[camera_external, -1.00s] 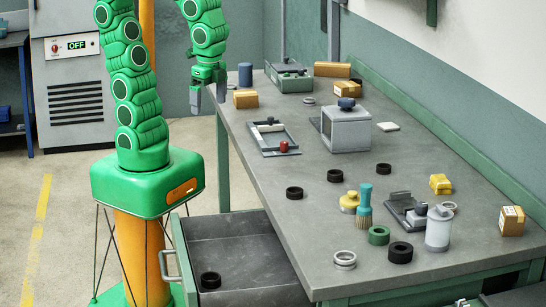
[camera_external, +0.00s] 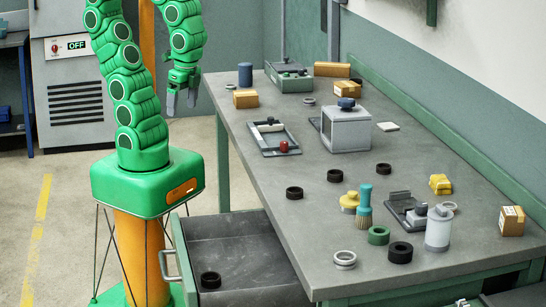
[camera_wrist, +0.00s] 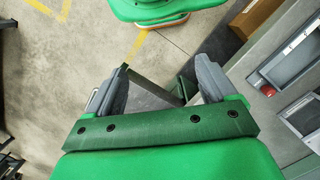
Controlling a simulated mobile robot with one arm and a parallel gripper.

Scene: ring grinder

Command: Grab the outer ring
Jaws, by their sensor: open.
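My gripper (camera_external: 181,101) hangs open and empty in the air, left of the bench's far left corner. In the wrist view, its two grey fingers (camera_wrist: 163,85) are apart with no ring between them. Several rings lie on the bench: a silver ring (camera_external: 345,259) near the front edge, a green ring (camera_external: 379,235), a thick black ring (camera_external: 400,252), and smaller black rings such as one near the left edge (camera_external: 294,193). Another black ring (camera_external: 210,280) lies in the open drawer. I cannot tell which is the outer ring. My gripper is far from these rings.
The drawer (camera_external: 228,252) is pulled out at the bench's left side. A brush (camera_external: 364,208), a yellow pot (camera_external: 349,202) and a grey canister (camera_external: 438,230) stand near the front rings. A grey box (camera_external: 346,131) and a tray (camera_external: 271,138) sit farther back.

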